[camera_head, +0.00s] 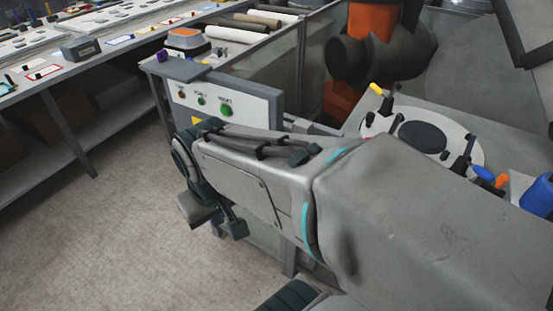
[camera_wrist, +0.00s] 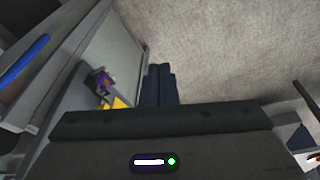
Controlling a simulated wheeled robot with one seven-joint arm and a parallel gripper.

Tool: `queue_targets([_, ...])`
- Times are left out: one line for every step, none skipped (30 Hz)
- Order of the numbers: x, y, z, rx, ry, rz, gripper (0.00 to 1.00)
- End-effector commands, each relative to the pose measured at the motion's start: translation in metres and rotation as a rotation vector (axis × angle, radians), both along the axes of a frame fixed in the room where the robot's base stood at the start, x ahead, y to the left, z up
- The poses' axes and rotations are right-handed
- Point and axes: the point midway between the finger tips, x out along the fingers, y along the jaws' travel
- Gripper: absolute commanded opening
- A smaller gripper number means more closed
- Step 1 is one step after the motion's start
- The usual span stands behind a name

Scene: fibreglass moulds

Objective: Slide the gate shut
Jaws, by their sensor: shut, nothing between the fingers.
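A clear framed panel (camera_head: 266,66), which looks like the gate, stands behind the button panel in the head view. I cannot tell how far it is open. In the wrist view, a pale panel (camera_wrist: 112,50) in a grey frame is at the left, with a blue bar (camera_wrist: 25,60) on a grey part beside it. I cannot tell whether this is the same panel. My gripper (camera_wrist: 158,72) is shut and empty, its fingers pointing up the picture, to the right of the pale panel and apart from the blue bar. My arm hides part of the station in the head view.
A button panel (camera_head: 226,104) stands just behind my arm. A purple object (camera_wrist: 100,82) and a yellow patch (camera_wrist: 119,102) are close left of my fingers. A long workbench (camera_head: 60,80) is at the left. An orange robot arm (camera_head: 372,22) stands behind the panel. Floor (camera_head: 90,235) at lower left is clear.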

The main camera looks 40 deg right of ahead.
Motion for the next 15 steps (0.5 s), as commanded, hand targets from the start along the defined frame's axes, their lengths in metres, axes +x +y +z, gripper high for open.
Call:
queue_targets([0.000,-0.005,-0.014,-0.023,0.038,-0.010,0.00])
queue_targets([0.000,-0.009,-0.021,-0.044,0.065,-0.016,0.00])
queue_targets([-0.001,-0.016,-0.032,-0.077,0.111,-0.034,0.00])
queue_targets([-0.001,-0.022,-0.041,-0.108,0.147,-0.051,0.00])
queue_targets([-0.002,-0.030,-0.051,-0.141,0.187,-0.072,0.00])
queue_targets([-0.002,-0.042,-0.063,-0.192,0.241,-0.103,0.00])
queue_targets([-0.002,-0.051,-0.072,-0.233,0.282,-0.127,0.00])
queue_targets([-0.003,-0.060,-0.081,-0.277,0.323,-0.149,0.00])
queue_targets([-0.003,-0.073,-0.091,-0.337,0.372,-0.181,0.00])
queue_targets([-0.002,-0.082,-0.098,-0.382,0.406,-0.203,0.00])
queue_targets([-0.002,-0.091,-0.105,-0.428,0.439,-0.223,0.00])
queue_targets([0.000,-0.103,-0.114,-0.491,0.477,-0.250,0.00])
queue_targets([0.002,-0.112,-0.120,-0.540,0.503,-0.267,0.00])
queue_targets([0.003,-0.120,-0.127,-0.590,0.528,-0.282,0.00])
queue_targets([0.007,-0.131,-0.135,-0.657,0.555,-0.303,0.00])
